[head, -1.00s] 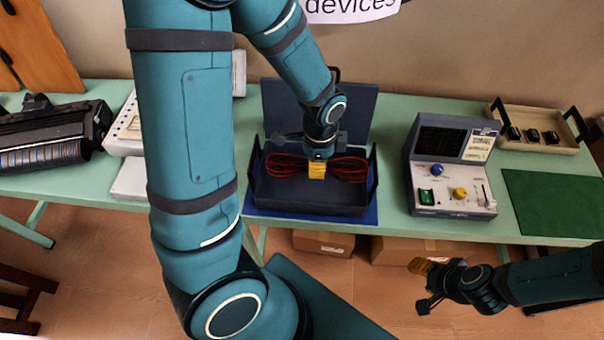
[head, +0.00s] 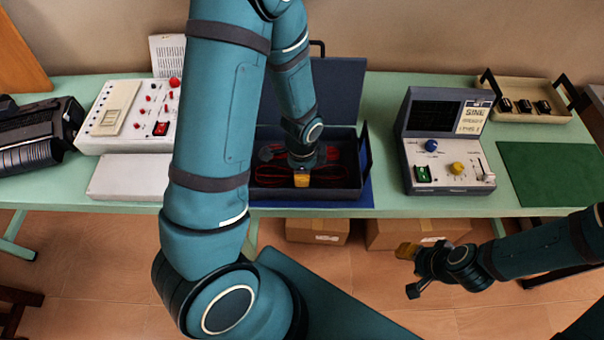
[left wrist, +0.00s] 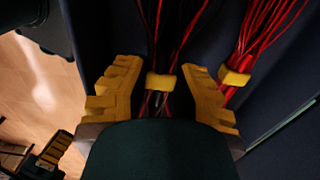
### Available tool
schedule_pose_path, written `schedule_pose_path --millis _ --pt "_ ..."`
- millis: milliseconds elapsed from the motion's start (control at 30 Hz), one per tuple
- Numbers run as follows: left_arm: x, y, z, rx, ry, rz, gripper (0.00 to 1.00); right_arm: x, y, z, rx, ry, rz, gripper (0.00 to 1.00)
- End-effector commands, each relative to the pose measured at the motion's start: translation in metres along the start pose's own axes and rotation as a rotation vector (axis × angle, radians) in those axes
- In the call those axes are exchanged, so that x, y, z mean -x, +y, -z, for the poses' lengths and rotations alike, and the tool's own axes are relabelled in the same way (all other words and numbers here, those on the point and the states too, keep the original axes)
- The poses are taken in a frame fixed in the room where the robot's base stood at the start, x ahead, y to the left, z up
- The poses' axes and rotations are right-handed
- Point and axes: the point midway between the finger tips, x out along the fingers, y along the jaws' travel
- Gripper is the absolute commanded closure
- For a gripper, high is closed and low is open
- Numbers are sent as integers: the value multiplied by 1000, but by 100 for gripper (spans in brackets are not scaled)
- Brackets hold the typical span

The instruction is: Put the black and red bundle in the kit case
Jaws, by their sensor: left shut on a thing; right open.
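The black and red bundle (head: 268,178) is a spread of red and dark wires, lying low inside the walls of the kit case. The kit case (head: 325,194) is dark blue, with its lid (head: 342,95) standing open at the back. My left gripper (head: 302,181) reaches down into the case, shut on the middle of the bundle. In the left wrist view the red wires (left wrist: 172,35) with a yellow band run between its yellow fingers (left wrist: 165,78). Whether the bundle touches the case floor is unclear. My right gripper (head: 409,271) is open and empty, in front of the table.
A blue mat (head: 366,192) lies under the case. A grey instrument (head: 447,145), a green mat (head: 550,175) and a beige tray (head: 533,112) stand to the right. A white switch panel (head: 125,118) stands left. My left arm hides part of the case.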

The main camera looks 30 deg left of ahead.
Motion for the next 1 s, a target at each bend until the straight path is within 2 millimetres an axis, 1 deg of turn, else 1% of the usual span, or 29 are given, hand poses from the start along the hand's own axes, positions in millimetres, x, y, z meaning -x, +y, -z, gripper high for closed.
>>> schedule_pose_path --millis 33,67,300,467,500,533,867,967,1000 --pt "-8 0 0 0 -2 -2 100 -2 1 -1 0 -2 0 53" --pt "-10 0 0 1 -2 -1 100 -3 1 -1 1 -2 0 53" --pt "-9 0 0 1 0 1 100 -2 1 -1 1 -2 0 53" --pt "-14 0 0 1 0 0 100 -6 2 -2 1 -5 1 53" --pt "-13 0 0 1 0 0 57 -5 2 -2 1 -5 0 53" --pt "-13 0 0 1 0 0 51 -5 2 -2 1 -5 0 53" --pt "-11 0 0 1 0 0 51 -4 2 -2 1 -4 0 53" --pt "-6 0 0 1 1 1 51 0 0 0 0 -1 0 53" --pt "0 0 0 1 2 2 51 1 0 0 0 0 0 53"
